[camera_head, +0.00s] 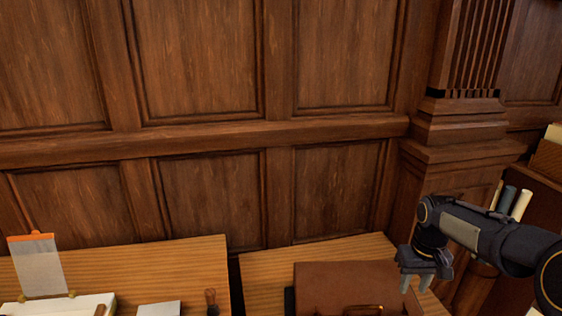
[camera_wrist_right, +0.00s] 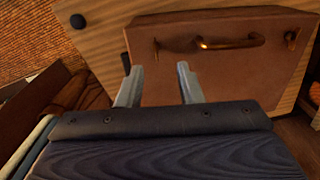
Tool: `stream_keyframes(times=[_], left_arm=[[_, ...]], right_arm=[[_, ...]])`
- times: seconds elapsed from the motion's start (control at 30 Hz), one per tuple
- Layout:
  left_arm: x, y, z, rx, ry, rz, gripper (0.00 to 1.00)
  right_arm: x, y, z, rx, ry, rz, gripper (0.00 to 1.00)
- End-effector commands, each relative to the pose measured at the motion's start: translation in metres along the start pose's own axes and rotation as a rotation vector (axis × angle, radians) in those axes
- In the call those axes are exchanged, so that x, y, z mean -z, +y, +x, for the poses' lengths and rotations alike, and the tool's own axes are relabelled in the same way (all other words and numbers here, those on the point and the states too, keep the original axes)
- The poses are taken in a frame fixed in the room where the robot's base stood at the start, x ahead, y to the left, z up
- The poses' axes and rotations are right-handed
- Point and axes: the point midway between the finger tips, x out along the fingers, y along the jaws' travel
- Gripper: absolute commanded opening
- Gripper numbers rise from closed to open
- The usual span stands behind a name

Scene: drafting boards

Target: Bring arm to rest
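My right gripper (camera_head: 417,285) shows at the right of the head view, its fingers pointing down beside the right end of a brown case. In the right wrist view its two fingertips (camera_wrist_right: 159,75) stand apart with nothing between them. The brown case (camera_head: 345,284) lies on a wooden board; its brass handle (camera_wrist_right: 230,42) shows in the right wrist view, beyond the fingers. I cannot tell whether the fingers touch the case. My left arm and gripper are not in view.
A second wooden board (camera_head: 150,270) on the left bears a white card (camera_head: 159,309), a small dark-handled tool (camera_head: 211,300) and an upright sheet with an orange top (camera_head: 38,265). Rolled tubes (camera_head: 520,204) stand behind my right arm. A panelled wall (camera_head: 210,200) closes the back.

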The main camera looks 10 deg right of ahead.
Motion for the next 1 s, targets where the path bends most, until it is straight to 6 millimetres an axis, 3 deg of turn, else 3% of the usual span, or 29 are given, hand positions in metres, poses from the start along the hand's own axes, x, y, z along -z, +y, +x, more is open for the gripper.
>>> stream_keyframes(times=[0.17, 0.3, 0.5, 0.6, 0.77, 1.0], left_arm=[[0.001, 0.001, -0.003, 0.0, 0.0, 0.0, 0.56], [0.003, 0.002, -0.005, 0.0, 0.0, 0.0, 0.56], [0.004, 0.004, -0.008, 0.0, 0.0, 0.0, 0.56], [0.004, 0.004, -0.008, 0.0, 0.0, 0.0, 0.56], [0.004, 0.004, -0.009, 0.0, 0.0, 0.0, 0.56], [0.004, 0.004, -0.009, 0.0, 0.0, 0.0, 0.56]], right_arm=[[-0.053, -0.032, -0.044, 0.077, 0.108, -0.005, 0.33], [-0.115, -0.068, -0.068, 0.168, 0.215, -0.007, 0.33], [-0.197, -0.112, -0.067, 0.295, 0.345, -0.004, 0.33], [-0.224, -0.127, -0.059, 0.342, 0.389, 0.0, 0.33], [-0.244, -0.14, -0.049, 0.382, 0.423, 0.004, 0.33], [-0.248, -0.142, -0.046, 0.389, 0.427, 0.005, 0.33]])
